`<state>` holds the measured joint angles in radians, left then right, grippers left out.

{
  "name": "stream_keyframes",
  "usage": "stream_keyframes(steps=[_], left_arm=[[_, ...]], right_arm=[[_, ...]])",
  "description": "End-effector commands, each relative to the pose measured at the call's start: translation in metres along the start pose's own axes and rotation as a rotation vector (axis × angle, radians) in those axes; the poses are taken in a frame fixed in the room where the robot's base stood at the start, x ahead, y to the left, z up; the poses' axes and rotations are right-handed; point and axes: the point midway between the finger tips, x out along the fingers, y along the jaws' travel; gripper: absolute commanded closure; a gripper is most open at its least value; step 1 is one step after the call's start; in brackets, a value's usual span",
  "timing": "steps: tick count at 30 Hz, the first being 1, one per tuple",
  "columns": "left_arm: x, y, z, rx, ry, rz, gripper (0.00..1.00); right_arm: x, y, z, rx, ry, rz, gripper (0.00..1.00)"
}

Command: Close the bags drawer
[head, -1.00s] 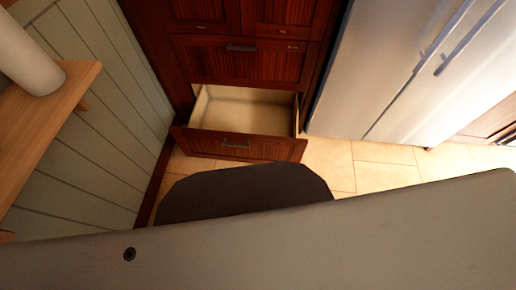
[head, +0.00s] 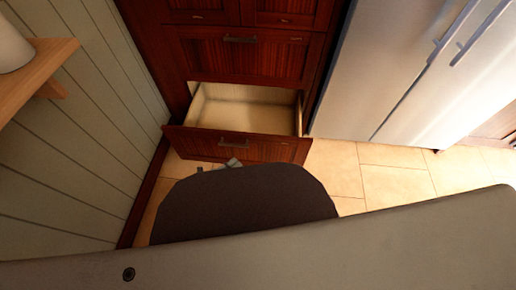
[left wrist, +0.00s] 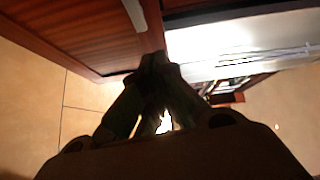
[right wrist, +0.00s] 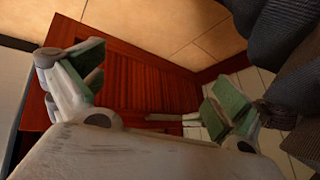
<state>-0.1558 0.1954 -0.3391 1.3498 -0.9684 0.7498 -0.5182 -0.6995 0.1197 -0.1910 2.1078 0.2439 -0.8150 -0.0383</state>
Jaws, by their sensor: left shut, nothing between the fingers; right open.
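The bottom drawer stands pulled open; its dark red wooden front (head: 275,150) and pale, empty-looking interior (head: 245,115) show in the head view. Its metal handle (head: 233,144) is on the front face. My right gripper (right wrist: 155,85) is open with green pads, empty, before a red wood panel (right wrist: 140,70).
Closed drawers (head: 240,55) are above the open one. A white fridge (head: 400,70) stands to the right and a panelled wall (head: 75,140) to the left. A wooden shelf (head: 40,75) juts from the left. Tiled floor (head: 385,185) is clear at right.

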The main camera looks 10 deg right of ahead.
Motion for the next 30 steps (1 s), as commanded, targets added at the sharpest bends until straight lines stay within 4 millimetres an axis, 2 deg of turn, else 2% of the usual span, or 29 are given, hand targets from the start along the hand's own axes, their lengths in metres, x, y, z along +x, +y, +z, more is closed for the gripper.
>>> stream_keyframes(steps=[9, 23, 30], left_arm=[[0.009, -0.002, -0.013, 0.098, 0.080, -0.026, 1.00], [0.010, -0.003, -0.013, 0.102, 0.083, -0.027, 1.00], [0.024, -0.003, -0.015, 0.101, 0.083, -0.028, 1.00]], right_arm=[[-0.008, -0.007, -0.010, -0.002, 0.026, -0.022, 0.00], [-0.009, -0.008, -0.010, -0.002, 0.027, -0.023, 0.00], [-0.004, -0.007, -0.009, -0.002, 0.032, -0.028, 0.00]])
